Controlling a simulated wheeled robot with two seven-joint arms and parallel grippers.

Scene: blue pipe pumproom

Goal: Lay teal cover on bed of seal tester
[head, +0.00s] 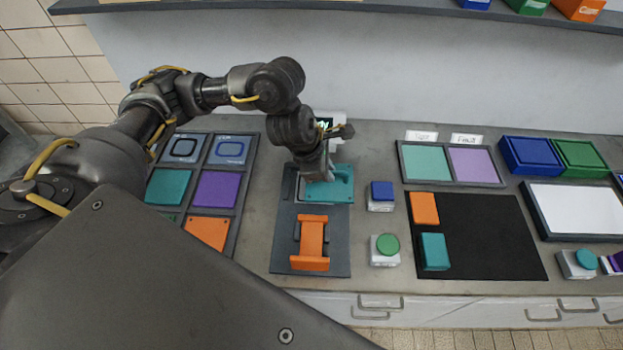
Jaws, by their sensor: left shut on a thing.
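The seal tester (282,225) is a dark grey plate with an orange clamp-like part (312,240) on its near half. A teal cover (342,188) is over the tester's far half, partly hidden by my left gripper (316,180). My left gripper points down from above and is shut on the teal cover. I cannot tell whether the cover touches the bed beneath it. My right gripper is not in view.
A compartment tray (237,200) with coloured pieces lies left of the tester. Blue (382,192) and green (387,246) buttons stand to its right. Further right are a black mat (490,240) with orange and teal blocks, and a two-colour tray (408,176). A shelf (400,12) runs above.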

